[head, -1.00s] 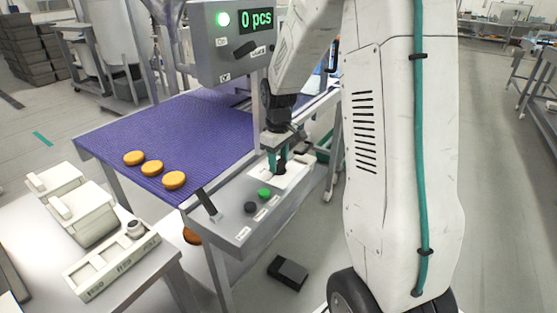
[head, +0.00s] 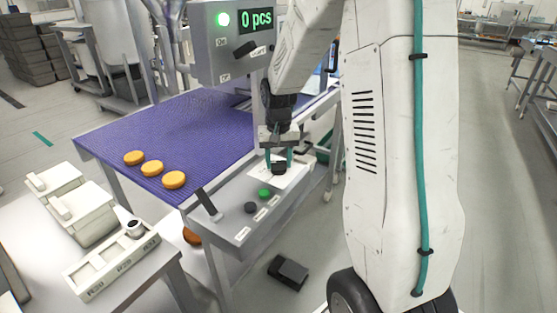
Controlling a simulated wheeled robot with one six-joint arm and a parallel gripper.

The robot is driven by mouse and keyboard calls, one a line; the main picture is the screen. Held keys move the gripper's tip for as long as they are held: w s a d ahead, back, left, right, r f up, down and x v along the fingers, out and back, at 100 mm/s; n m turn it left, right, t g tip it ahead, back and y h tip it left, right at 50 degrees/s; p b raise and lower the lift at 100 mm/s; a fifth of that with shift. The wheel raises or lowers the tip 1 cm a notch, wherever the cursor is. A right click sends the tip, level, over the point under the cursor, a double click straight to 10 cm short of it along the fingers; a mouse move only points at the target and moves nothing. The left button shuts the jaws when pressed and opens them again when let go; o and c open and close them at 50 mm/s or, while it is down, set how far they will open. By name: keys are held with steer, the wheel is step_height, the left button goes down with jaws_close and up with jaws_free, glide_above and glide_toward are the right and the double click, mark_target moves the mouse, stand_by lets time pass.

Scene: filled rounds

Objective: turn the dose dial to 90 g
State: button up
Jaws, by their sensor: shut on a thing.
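The dose dial (head: 279,168) is a small dark knob on a white plate (head: 292,178) at the far right end of the grey control panel (head: 232,226). My gripper (head: 279,162) points down over it with its teal fingers on either side, shut on the dial. The scale marks around the dial are too small to read, so I cannot tell its setting.
On the panel are a green button (head: 265,193), a black button (head: 250,207) and a black lever (head: 207,203). A display box (head: 232,42) reads "0 pcs". Several orange rounds (head: 152,168) lie on the purple belt (head: 165,130). A black box (head: 288,272) is on the floor.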

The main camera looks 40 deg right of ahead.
mark_target(278, 162)
steer(key=m, duration=1.3)
steer(key=shift+m, duration=0.3)
stand_by(0.4)
steer(key=o, duration=1)
step_height(278, 162, up, 8)
steer(key=shift+f, duration=0.1)
